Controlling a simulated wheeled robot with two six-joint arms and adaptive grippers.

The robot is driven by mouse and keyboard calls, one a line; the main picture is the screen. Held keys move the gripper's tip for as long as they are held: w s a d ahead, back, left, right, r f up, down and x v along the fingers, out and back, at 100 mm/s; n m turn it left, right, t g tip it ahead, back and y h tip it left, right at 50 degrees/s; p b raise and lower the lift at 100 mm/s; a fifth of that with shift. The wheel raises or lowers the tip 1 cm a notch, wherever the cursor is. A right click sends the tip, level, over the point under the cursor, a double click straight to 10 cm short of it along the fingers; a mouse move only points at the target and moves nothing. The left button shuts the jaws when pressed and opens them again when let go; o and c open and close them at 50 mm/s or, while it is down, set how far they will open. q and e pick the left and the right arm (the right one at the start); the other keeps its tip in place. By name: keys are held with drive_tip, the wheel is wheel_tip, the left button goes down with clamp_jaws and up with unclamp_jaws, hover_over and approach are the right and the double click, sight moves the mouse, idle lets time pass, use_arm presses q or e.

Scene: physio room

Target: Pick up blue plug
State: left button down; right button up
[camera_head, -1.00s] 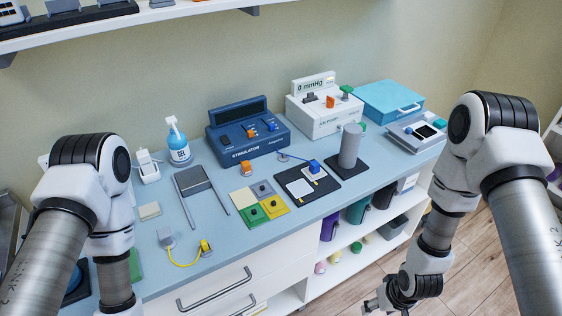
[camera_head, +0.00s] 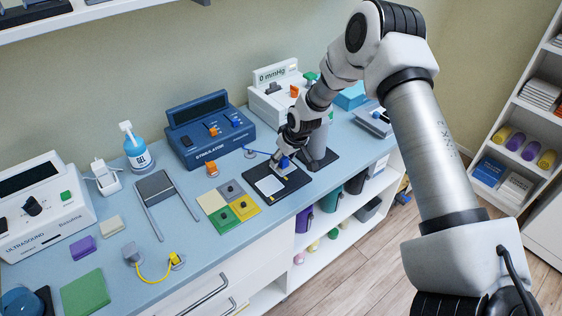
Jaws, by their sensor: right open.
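The blue plug (camera_head: 284,162) stands on a black board with a white pad (camera_head: 269,186) on the blue counter, and its cable runs off to the left. My right gripper (camera_head: 284,166) reaches down from above, right at the plug. Its fingers are open, beside or around the plug; the gripper partly hides the plug, so I cannot tell which. My left gripper is out of view.
The dark blue stimulator (camera_head: 209,132) stands behind the board. A grey cylinder (camera_head: 317,142) on a black base is close to the right gripper. Coloured pads (camera_head: 243,206) lie to the left. A gel bottle (camera_head: 137,149) stands farther left.

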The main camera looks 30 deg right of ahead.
drive_tip(key=shift+w+f, duration=0.2)
drive_tip(key=shift+f, duration=0.2)
drive_tip(key=shift+s, duration=0.1)
drive_tip(key=c, duration=0.9)
drive_tip(key=shift+c, duration=0.2)
drive_tip(key=shift+r, duration=0.1)
